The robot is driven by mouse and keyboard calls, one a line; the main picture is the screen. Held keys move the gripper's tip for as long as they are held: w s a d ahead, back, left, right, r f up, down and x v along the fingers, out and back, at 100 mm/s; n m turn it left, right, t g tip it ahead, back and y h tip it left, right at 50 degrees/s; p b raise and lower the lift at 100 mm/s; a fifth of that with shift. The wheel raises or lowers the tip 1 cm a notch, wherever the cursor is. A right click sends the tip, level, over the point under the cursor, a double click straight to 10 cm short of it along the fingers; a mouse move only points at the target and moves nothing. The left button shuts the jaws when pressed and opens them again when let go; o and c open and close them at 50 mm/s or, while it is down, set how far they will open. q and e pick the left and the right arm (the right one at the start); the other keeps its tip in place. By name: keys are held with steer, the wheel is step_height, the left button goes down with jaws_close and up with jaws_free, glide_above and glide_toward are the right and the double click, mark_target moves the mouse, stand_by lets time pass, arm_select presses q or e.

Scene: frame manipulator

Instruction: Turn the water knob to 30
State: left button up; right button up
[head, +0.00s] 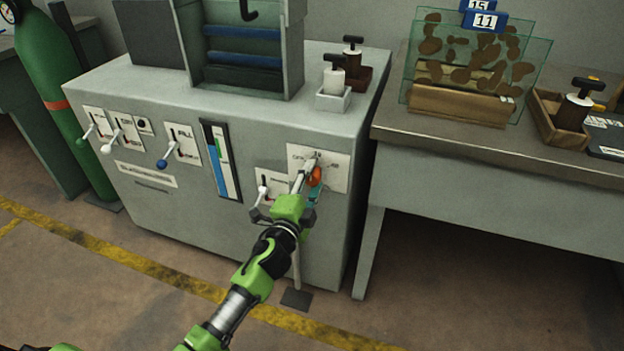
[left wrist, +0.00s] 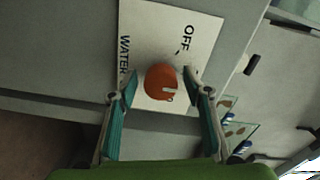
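The orange-red round water knob (head: 315,176) is on a white plate at the right end of the grey cabinet's front, partly hidden by my left gripper (head: 308,185). In the left wrist view the knob (left wrist: 160,80) shows a small pale mark at its lower right. The plate (left wrist: 150,25) reads "WATER" and "OFF", turned sideways; its other markings are too small to read. My left gripper is open, with one finger on each side of the knob. Gaps show between the fingertips and the knob, and I see no contact. My right gripper is not in view.
Other levers, such as a blue-tipped one (head: 163,163), and a blue level gauge (head: 222,165) sit further left. A red-marked switch plate (head: 268,184) is just left of the knob. A metal table (head: 480,150) stands at the right. A green cylinder (head: 50,70) stands at the left.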

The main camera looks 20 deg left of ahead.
arm_select(q)
steer(key=s, duration=1.2)
steer(key=shift+a, duration=0.2)
